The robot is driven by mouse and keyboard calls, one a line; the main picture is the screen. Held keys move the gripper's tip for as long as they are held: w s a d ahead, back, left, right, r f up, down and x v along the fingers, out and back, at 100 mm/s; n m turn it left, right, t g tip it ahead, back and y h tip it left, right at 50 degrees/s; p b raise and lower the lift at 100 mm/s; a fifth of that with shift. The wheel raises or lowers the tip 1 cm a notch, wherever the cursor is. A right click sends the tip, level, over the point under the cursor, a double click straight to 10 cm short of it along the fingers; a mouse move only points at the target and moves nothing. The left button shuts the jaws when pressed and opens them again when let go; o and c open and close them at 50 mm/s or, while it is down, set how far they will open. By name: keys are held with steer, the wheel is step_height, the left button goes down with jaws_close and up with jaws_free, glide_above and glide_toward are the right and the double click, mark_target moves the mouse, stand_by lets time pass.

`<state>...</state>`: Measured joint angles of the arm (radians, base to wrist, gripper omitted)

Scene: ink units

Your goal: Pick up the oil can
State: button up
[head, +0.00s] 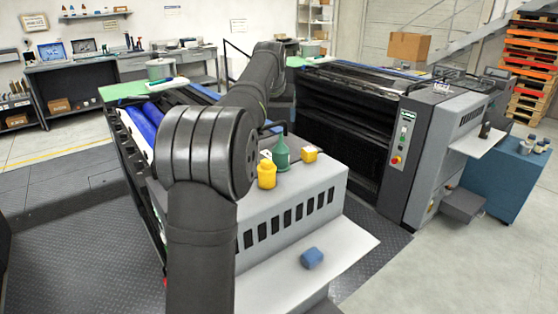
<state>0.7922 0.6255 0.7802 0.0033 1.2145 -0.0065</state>
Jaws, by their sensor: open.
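A green can with a tapering neck (281,155), which looks like the oil can, stands upright on the grey top of the near printing unit (300,190). A thin dark curved line shows by its top. A yellow container with a narrower top (267,175) stands just in front of it, to the left. My arm rises in the foreground and reaches away over the machine, left of and beyond the green can.
A second printing unit (350,115) stands behind. A blue cabinet (495,180) with small containers is at right.

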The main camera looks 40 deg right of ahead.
mark_target(281, 142)
steer(key=x, duration=1.1)
steer(key=shift+f, duration=0.2)
steer(key=shift+d+x, duration=0.2)
steer(key=shift+x, duration=2.55)
steer(key=shift+s+r, duration=0.1)
steer(key=shift+r, duration=0.05)
steer(key=c, duration=1.7)
